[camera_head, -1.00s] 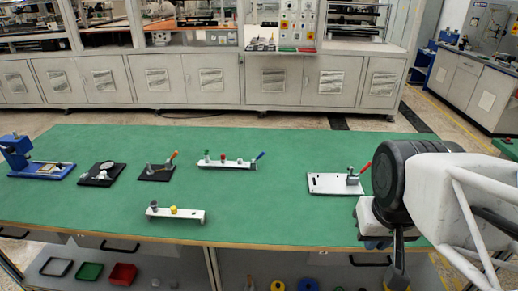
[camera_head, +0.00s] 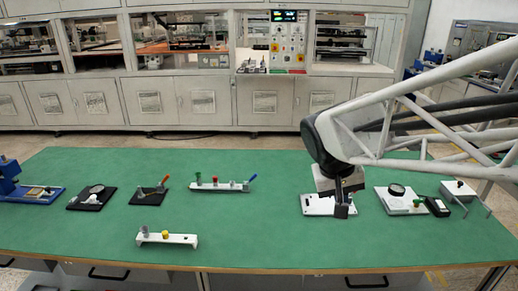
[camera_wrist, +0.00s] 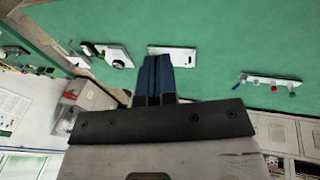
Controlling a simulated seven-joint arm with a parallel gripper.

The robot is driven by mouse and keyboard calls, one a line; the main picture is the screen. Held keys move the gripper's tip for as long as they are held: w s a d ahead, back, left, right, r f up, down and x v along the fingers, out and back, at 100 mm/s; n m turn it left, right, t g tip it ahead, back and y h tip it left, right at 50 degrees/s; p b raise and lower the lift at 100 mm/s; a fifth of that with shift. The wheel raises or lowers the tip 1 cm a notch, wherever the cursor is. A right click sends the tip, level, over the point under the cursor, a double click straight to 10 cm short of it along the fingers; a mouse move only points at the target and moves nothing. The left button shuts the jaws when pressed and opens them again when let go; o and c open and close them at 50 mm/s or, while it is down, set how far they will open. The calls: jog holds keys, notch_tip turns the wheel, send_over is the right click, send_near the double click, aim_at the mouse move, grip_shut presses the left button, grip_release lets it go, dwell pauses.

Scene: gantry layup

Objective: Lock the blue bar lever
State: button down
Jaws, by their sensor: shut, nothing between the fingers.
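The white bar (camera_head: 213,187) with green, red and white knobs has a blue lever (camera_head: 250,179) at its right end. The lever tilts up to the right. In the wrist view the bar (camera_wrist: 270,80) lies at the right, with the blue lever (camera_wrist: 238,86) at its left end. My gripper (camera_head: 342,212) points down over a white plate at the right of the table, well to the right of the bar and apart from it. In the wrist view its fingers (camera_wrist: 155,62) are together and hold nothing.
The white plate (camera_head: 314,206) is partly hidden by my gripper. A gauge plate (camera_head: 396,203) stands right of it. A small bar with a yellow knob (camera_head: 168,240) is at the front. A red-lever block (camera_head: 148,197) is at the left. Clear green table (camera_head: 270,225) lies between.

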aim_at(253, 178)
jog(key=w+a+f+t+h, duration=0.15)
jog(key=w+a, duration=0.25)
jog(key=w, duration=0.4)
jog(key=w+a+f+n+h, duration=0.15)
jog(key=w+a, duration=0.25)
jog(key=w, duration=0.4)
jog(key=w+a+f+h, duration=0.1)
jog(key=w+a+f, duration=0.25)
jog(key=w, duration=0.45)
jog(key=w+a+f+t, duration=0.1)
jog(key=w+a+f, duration=0.3)
jog(key=a, duration=0.3)
jog(key=w+a+f+n+t+h, duration=0.1)
jog(key=w+a+f+t, duration=0.1)
jog(key=w+a+f, duration=0.2)
jog(key=w+a+f+t, duration=0.1)
jog(key=w+a+f, duration=0.3)
jog(key=w+a, duration=0.3)
jog(key=a, duration=0.2)
jog(key=shift+a+f+h, duration=0.2)
jog(key=shift+a+h, duration=0.15)
jog(key=shift+h, duration=0.05)
jog(key=shift+n, duration=0.25)
jog(key=x, duration=1.4)
jog(key=shift+w, duration=0.15)
